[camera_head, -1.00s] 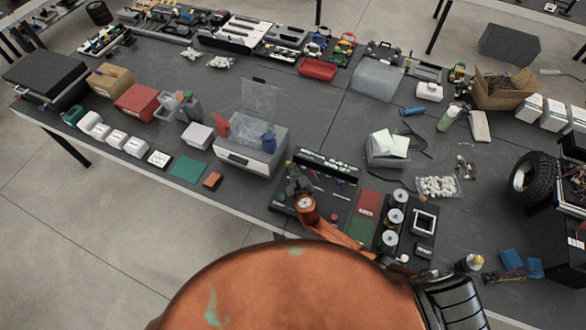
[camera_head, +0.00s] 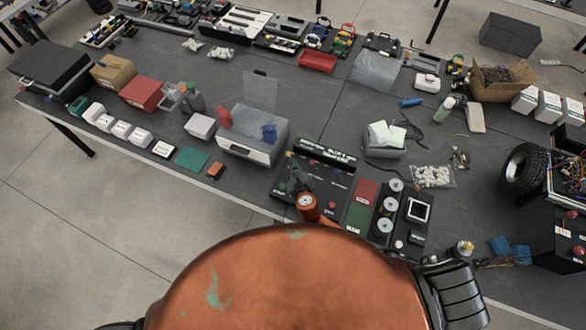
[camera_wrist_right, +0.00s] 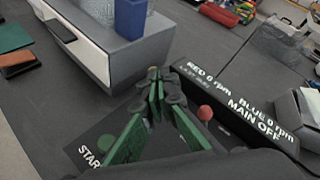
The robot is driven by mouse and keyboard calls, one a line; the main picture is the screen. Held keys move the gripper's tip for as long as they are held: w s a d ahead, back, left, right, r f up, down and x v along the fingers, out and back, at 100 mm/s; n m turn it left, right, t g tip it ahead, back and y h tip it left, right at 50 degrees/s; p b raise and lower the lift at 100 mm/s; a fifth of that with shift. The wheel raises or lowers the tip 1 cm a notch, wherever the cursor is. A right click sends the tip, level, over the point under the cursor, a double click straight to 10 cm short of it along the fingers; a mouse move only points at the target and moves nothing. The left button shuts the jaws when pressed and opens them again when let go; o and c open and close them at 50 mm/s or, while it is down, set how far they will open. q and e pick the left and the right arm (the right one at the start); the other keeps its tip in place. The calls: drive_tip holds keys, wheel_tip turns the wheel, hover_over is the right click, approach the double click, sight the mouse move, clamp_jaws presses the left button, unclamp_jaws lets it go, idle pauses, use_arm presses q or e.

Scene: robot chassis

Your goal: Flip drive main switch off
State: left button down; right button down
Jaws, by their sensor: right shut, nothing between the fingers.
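The black drive panel (camera_head: 338,190) lies on the dark table in front of me, with a raised display strip (camera_head: 325,150) along its far edge. In the right wrist view this display (camera_wrist_right: 240,105) reads RED 0 rpm, BLUE 0 rpm and MAIN OFF. My right gripper (camera_head: 290,170) is over the left part of the panel. In the right wrist view its green-padded fingers (camera_wrist_right: 154,80) are shut and empty. A red knob (camera_wrist_right: 205,113) shows just right of the fingers, and START lettering (camera_wrist_right: 88,156) at lower left. I cannot pick out the main switch; the gripper covers part of the panel. My left gripper is not in view.
A grey box with a clear raised lid (camera_head: 252,140) stands just beyond the panel to the left. Open table lies beyond the display strip.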

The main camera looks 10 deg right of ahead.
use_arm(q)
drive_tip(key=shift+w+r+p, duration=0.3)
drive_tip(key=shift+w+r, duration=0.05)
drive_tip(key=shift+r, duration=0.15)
use_arm(e)
drive_tip(key=s+a+r, duration=0.1)
drive_tip(key=s+r, duration=0.3)
drive_tip(key=s, duration=0.2)
drive_tip(key=shift+a, duration=0.25)
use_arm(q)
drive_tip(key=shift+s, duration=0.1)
use_arm(e)
drive_tip(key=shift+a, duration=0.1)
